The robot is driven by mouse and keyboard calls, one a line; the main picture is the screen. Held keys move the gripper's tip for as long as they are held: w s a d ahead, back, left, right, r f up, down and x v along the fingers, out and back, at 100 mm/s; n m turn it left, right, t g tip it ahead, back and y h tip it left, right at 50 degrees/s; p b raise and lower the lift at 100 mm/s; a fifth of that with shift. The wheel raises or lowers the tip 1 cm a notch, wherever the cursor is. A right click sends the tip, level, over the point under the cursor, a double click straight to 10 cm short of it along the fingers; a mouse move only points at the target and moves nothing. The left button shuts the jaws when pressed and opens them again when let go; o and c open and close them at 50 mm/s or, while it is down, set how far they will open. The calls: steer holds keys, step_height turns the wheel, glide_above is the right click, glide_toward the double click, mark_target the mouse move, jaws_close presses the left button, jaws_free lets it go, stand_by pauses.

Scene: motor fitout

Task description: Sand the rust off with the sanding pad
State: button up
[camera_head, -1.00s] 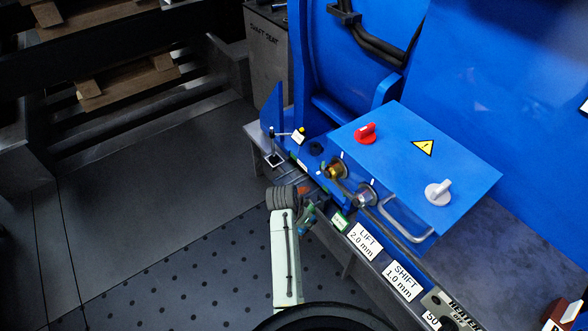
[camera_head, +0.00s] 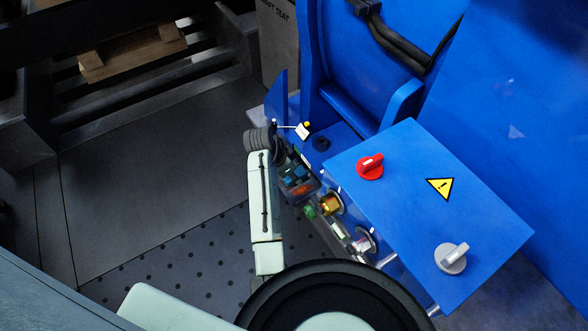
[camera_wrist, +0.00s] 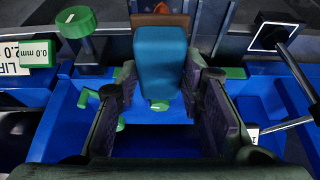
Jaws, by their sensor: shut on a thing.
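My gripper (camera_wrist: 160,82) has its two dark fingers closed on the sides of a teal block, which I take to be the sanding pad (camera_wrist: 160,55). A brown piece (camera_wrist: 160,20) shows at the block's far end; I cannot tell whether it is part of the pad or a rusty surface beyond it. In the head view my gripper (camera_head: 297,178) is beside the front edge of the blue machine (camera_head: 337,92), partly hidden by my arm. I cannot make out a clear rust patch or whether the pad touches anything.
A blue box lid (camera_head: 400,215) carries a red knob (camera_head: 370,167), a grey knob (camera_head: 452,258) and a warning triangle. A brass fitting (camera_head: 330,203) sits below its edge. Open floor lies left.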

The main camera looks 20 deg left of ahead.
steer(key=shift+s+r+p, duration=0.15)
steer(key=shift+p, duration=0.2)
steer(key=shift+f+b, duration=2.35)
steer(key=shift+f, duration=1.8)
steer(key=shift+f, duration=0.5)
steer(key=shift+w+d+r, duration=0.15)
steer(key=shift+w+d, duration=0.55)
steer(key=shift+w, duration=0.3)
steer(key=shift+w+d, duration=0.8)
steer(key=shift+w, duration=0.2)
steer(key=shift+s+a+p, duration=0.3)
steer(key=shift+s+a, duration=0.35)
steer(key=shift+s, duration=0.2)
steer(key=shift+s+a+f+p, duration=0.1)
steer(key=shift+s+a+p, duration=0.1)
steer(key=shift+s+a, duration=0.35)
steer(key=shift+s+a+f+p, duration=0.1)
steer(key=shift+s+a+p, duration=0.2)
steer(key=shift+s, duration=0.35)
steer(key=shift+w+d+r, duration=0.1)
steer(key=shift+w+d, duration=0.65)
steer(key=shift+w, duration=0.25)
steer(key=shift+w+d+r, duration=0.1)
steer(key=shift+w+d, duration=0.6)
steer(key=shift+w, duration=0.3)
